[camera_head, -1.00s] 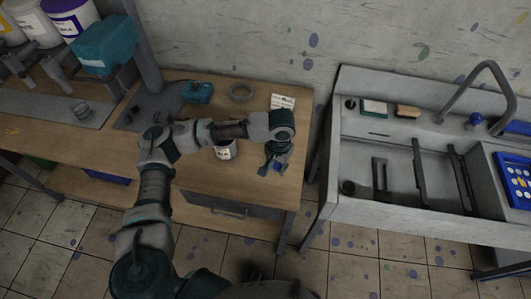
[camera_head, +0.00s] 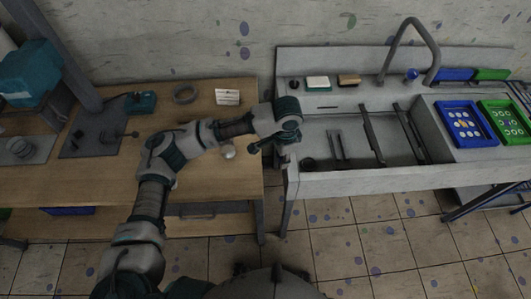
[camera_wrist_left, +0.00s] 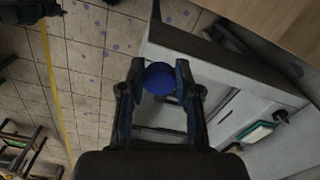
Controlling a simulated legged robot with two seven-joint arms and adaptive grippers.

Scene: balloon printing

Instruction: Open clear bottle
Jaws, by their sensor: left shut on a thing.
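My left gripper (camera_head: 268,150) is at the gap between the wooden table (camera_head: 215,182) and the sink's left end. In the left wrist view my left gripper (camera_wrist_left: 160,70) is shut on a round blue cap (camera_wrist_left: 160,79). Whether a bottle is beneath the cap is hidden. A small pale container (camera_head: 228,152) stands on the table, mostly hidden behind my left arm. I cannot tell whether it is the clear bottle. My right gripper is not in view.
The sink (camera_head: 320,178) holds dark bars. A sponge block (camera_head: 318,83) and a brown brush (camera_head: 349,80) lie on its back ledge. Blue (camera_head: 462,124) and green (camera_head: 505,122) trays stand at right. A ring (camera_head: 186,94) and white card (camera_head: 228,97) lie on the table.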

